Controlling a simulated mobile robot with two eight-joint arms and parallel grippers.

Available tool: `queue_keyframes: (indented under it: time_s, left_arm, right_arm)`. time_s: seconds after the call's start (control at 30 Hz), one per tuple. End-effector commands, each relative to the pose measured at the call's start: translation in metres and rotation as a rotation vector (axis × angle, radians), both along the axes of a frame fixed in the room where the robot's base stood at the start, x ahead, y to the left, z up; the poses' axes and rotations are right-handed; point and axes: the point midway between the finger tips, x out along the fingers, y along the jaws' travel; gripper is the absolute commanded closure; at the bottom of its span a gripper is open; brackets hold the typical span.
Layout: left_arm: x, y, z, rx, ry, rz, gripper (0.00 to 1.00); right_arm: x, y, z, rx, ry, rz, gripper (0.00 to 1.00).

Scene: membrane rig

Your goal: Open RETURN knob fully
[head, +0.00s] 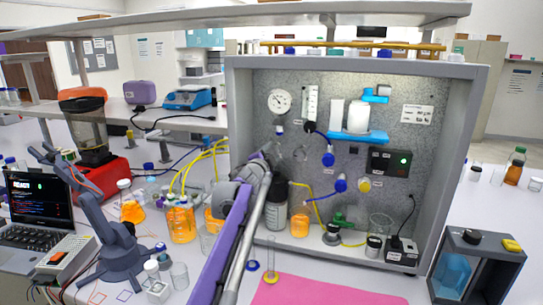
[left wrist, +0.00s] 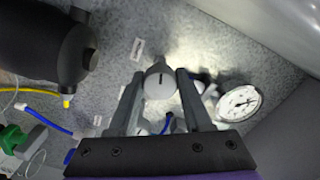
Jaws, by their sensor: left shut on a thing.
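In the left wrist view a pale grey round knob (left wrist: 160,82) with a dark pointer line sits on the speckled panel (left wrist: 215,55). My left gripper (left wrist: 160,88) has its two fingers on either side of this knob and is shut on it. The pointer line runs roughly up and down in that view. A small label (left wrist: 137,48) beside the knob is too small to read. In the head view my left gripper (head: 266,158) is at the panel's left part, and the arm hides the knob. My right gripper is not in view.
A pressure gauge (head: 280,102) is above the gripper. Blue fittings (head: 328,159) with hoses are to its right. Orange-filled bottles (head: 181,222) and yellow tubes are left of the rig. A pink mat (head: 325,292) lies in front.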

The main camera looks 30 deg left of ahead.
Motion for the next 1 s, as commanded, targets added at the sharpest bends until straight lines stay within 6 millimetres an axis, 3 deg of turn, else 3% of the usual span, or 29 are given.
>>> queue_keyframes:
  time_s: [1.0]
  left_arm:
    - [0.000, -0.001, -0.001, -0.926, -0.222, 0.000, 1.00]
  right_arm:
    - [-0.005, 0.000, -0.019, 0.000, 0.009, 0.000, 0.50]
